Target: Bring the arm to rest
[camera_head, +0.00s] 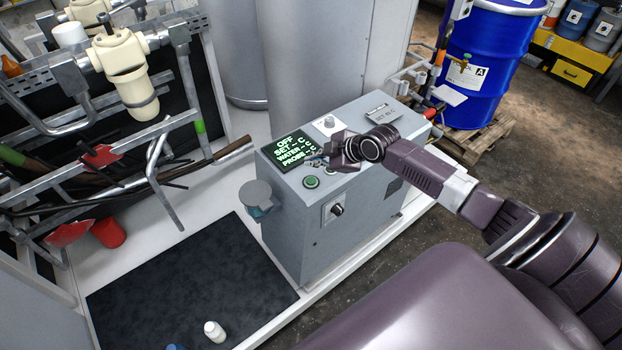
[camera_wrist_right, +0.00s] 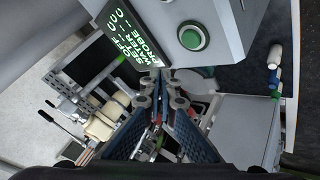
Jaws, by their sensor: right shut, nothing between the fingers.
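My right gripper (camera_head: 318,157) is above the top of the grey control box (camera_head: 315,235), close to its dark display (camera_head: 287,151) with green text. In the right wrist view my right gripper (camera_wrist_right: 162,84) shows its two fingers together, shut and empty. The display (camera_wrist_right: 134,38) and a green button (camera_wrist_right: 192,37) appear beyond the fingertips there. In the head view the green button (camera_head: 311,182) sits on the box's front edge. I cannot tell whether the gripper touches the box. My arm reaches in from the lower right. My left gripper is not in view.
A blue drum (camera_head: 490,60) stands on a wooden pallet (camera_head: 478,142) at the upper right. A pipe rack with a cream filter housing (camera_head: 122,65) is at the left. A white bottle (camera_head: 214,331) stands on the black mat (camera_head: 185,285). A black knob (camera_head: 337,209) is on the box's front.

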